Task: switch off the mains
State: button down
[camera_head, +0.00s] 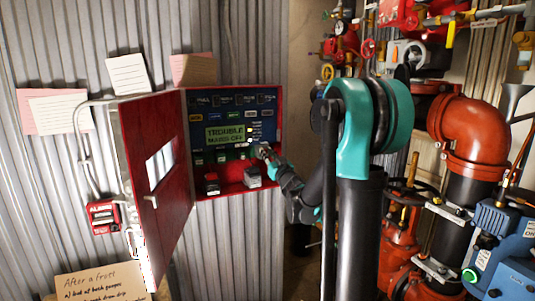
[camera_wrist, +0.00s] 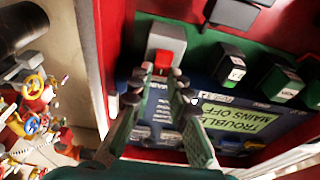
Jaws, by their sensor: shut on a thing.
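The mains switch is a grey box with a small red lever (camera_wrist: 163,58), at the upper middle of the wrist view. In the head view its grey box (camera_head: 252,177) sits at the lower right inside the open red panel. My gripper (camera_wrist: 161,72) has its fingertips closed at the red lever, one finger on each side. In the head view my gripper (camera_head: 264,152) reaches into the panel from the right, and the fingertip contact is too small to tell. The panel display (camera_head: 229,136) reads "TROUBLE MAINS OFF"; it also shows in the wrist view (camera_wrist: 236,121).
The red panel door (camera_head: 160,190) hangs open at the left. Black switch blocks (camera_wrist: 237,63) stand beside the mains switch. Red pipes and valves (camera_head: 470,130) fill the right side. A red alarm box (camera_head: 103,216) is on the corrugated wall at the left.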

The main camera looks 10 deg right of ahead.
jog(key=shift+f+t, duration=0.2)
jog(key=shift+t, duration=0.4)
jog(key=c, duration=1.4)
grip_release()
jog(key=shift+c, duration=0.2)
jog(key=shift+s, duration=0.1)
jog(key=v, duration=1.2)
jog(key=shift+f, duration=0.15)
